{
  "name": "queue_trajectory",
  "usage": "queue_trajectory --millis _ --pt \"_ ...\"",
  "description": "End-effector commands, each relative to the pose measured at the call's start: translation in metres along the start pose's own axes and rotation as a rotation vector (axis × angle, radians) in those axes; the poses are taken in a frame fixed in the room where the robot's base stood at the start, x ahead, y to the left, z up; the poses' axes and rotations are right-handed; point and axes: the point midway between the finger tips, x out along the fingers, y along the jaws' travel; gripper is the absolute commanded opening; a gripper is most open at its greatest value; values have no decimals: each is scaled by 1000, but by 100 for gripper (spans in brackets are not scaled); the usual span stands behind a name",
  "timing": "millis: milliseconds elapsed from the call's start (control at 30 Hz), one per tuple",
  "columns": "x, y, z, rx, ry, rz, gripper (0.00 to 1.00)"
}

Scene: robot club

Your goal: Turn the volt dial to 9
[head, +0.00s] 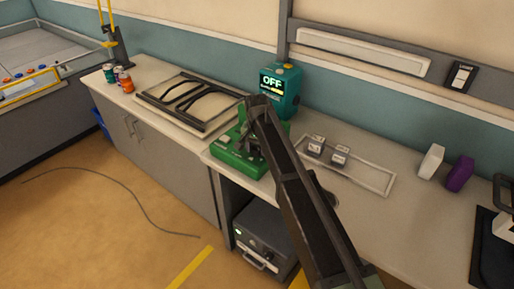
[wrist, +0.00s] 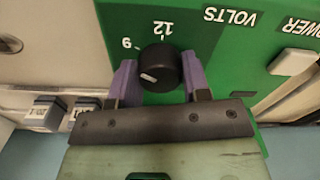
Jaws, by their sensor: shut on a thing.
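The black round volt dial (wrist: 165,62) sits on a green panel (wrist: 225,60) in the wrist view. Its white pointer mark is on the lower left of its face. A label "12" stands above the dial and a one-digit label, 6 or 9, at upper left; the word VOLTS appears upside down. My gripper (wrist: 159,72) has its purple fingers on both sides of the dial, shut on it. In the head view the green unit (head: 236,160) is on the counter under my gripper (head: 254,148); the dial is hidden there. A teal display box (head: 283,97) behind it reads OFF.
A light switch (wrist: 293,62) is right of the dial on the panel. Two small grey blocks (head: 316,146) stand in a thin-framed tray (head: 372,185) right of the unit. A black-framed tray (head: 150,98) lies left. White and purple blocks (head: 460,174) stand farther right.

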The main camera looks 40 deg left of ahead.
Motion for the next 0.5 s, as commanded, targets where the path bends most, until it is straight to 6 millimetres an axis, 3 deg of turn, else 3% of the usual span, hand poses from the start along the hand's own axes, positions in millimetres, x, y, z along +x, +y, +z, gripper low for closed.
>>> queue_trajectory --millis 233,267,400,500 --pt "0 0 0 -1 -1 1 20" --pt "0 0 0 -1 -1 1 48" --pt "0 0 0 -1 -1 0 69" --pt "0 0 0 -2 0 0 69"
